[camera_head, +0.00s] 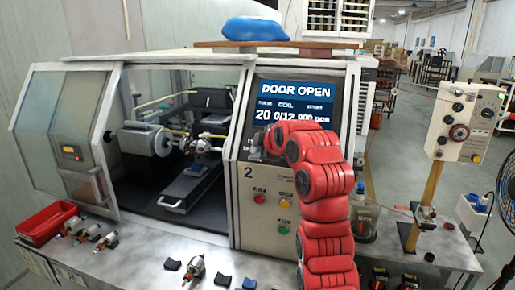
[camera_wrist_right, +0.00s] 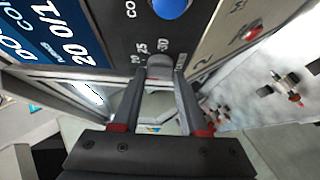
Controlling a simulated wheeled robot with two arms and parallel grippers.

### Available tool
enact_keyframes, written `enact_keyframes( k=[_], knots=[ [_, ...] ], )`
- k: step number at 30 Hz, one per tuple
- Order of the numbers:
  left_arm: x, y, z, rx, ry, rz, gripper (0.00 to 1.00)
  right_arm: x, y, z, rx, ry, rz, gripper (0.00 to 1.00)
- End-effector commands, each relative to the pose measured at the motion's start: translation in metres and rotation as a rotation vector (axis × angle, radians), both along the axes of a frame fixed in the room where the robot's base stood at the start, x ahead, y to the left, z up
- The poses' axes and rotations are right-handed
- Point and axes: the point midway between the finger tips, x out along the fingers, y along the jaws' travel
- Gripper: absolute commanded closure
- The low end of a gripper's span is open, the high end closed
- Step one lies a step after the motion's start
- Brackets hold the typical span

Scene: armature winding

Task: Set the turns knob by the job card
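The winding machine's screen (camera_head: 295,103) reads DOOR OPEN, with 20 at the left of its lower line; the screen's edge also shows in the right wrist view (camera_wrist_right: 55,30). The grey turns knob (camera_wrist_right: 160,67) is on the dark panel below the screen, with small numbers around it. My right gripper (camera_wrist_right: 160,78) faces the panel, one finger on each side of the knob; whether the fingers touch it is unclear. In the head view my right gripper (camera_head: 262,146) is mostly hidden behind my red arm. I cannot make out a job card. My left gripper is not in view.
A blue button (camera_wrist_right: 172,7) is close to the knob. Red (camera_head: 260,199), yellow (camera_head: 284,203) and green (camera_head: 283,228) buttons are lower on the panel. A red bin (camera_head: 48,222) and several armatures lie on the bench.

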Motion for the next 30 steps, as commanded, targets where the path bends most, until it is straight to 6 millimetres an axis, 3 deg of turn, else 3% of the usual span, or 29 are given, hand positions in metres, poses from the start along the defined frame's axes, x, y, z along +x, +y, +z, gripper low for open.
enact_keyframes(
  k=[1, 4, 5, 16, 25, 27, 30],
  knots=[
    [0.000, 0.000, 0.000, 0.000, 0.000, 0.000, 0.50, 0.000, 0.000, -0.001, 0.000, 0.002, -0.001, 0.48],
    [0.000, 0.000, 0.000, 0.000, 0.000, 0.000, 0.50, 0.000, 0.000, -0.001, 0.001, 0.001, 0.000, 0.30],
    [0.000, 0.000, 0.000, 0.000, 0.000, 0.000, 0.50, 0.000, 0.000, -0.001, 0.001, 0.001, 0.000, 0.28],
    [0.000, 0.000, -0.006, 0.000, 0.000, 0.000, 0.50, -0.005, -0.003, 0.002, 0.002, -0.004, -0.001, 0.28],
    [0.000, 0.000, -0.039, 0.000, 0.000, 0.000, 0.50, -0.050, -0.022, 0.025, 0.001, -0.008, -0.002, 0.28],
    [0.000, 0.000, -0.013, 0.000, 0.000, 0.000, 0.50, -0.056, -0.025, 0.041, 0.005, -0.001, -0.003, 0.28],
    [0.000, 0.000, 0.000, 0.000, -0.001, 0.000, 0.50, -0.068, -0.029, 0.048, 0.001, -0.004, -0.001, 0.28]
  ],
)
